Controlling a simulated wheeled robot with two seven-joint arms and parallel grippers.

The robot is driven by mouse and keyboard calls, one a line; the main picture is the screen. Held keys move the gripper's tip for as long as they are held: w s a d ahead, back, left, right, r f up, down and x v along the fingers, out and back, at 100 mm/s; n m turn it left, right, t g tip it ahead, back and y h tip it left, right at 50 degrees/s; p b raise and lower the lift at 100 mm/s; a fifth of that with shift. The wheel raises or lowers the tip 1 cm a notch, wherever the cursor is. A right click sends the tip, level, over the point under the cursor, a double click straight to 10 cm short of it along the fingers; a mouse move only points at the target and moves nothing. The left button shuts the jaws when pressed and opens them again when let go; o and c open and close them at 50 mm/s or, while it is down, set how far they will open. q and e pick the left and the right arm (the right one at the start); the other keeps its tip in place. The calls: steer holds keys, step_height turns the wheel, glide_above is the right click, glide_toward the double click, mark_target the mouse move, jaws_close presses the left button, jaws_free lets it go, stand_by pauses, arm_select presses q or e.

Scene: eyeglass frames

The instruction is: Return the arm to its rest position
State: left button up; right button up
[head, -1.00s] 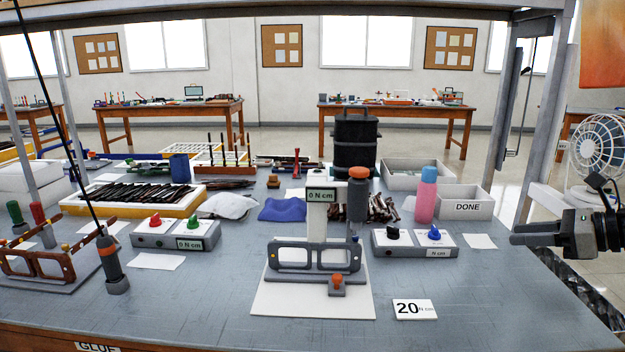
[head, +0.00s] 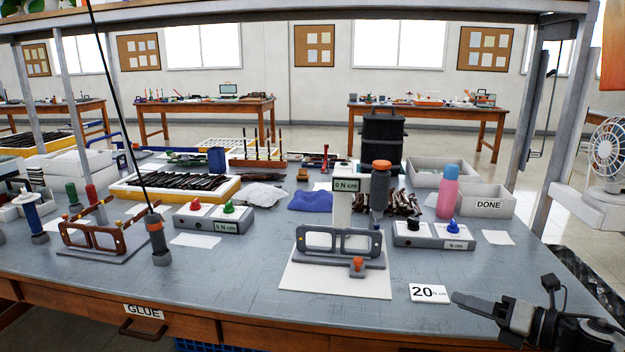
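My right gripper (head: 456,298) is at the lower right in the head view, beside the front right corner of the workbench (head: 250,285). Its fingers point left, near the "20 N cm" card (head: 429,293). They are seen from the side and overlap, so their opening is unclear. No object shows in them. A dark eyeglass frame (head: 340,241) stands in a grey holder on a white mat (head: 315,284), well left of the gripper. A brown eyeglass frame (head: 95,237) is in another holder at the left. My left gripper is out of view.
A grey-and-orange driver (head: 380,185) stands behind the dark frame. Another driver (head: 156,240) hangs on a cord at left. The front middle of the bench is clear.

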steer(key=s+a+f+m+t+h, duration=0.1)
steer(key=s+a+f+m+h, duration=0.1)
steer(key=s+a+f+m, duration=0.45)
steer(key=s+a+f+m+t+h, duration=0.1)
steer(key=s+a+f+m+h, duration=0.15)
steer(key=a+m, duration=0.7)
steer(key=s+a+f+m+g+h, duration=0.1)
steer(key=s+f+m+g, duration=0.1)
steer(key=s+m, duration=0.4)
steer(key=s+a+f+m+g+h+p, duration=0.1)
steer(key=s+a+f+m+h, duration=0.1)
steer(key=s+f+m, duration=0.2)
steer(key=s+m, duration=0.3)
steer(key=m, duration=0.4)
steer(key=shift+s+a+g, duration=0.15)
steer(key=shift+s+g, duration=0.1)
steer(key=shift+g, duration=0.15)
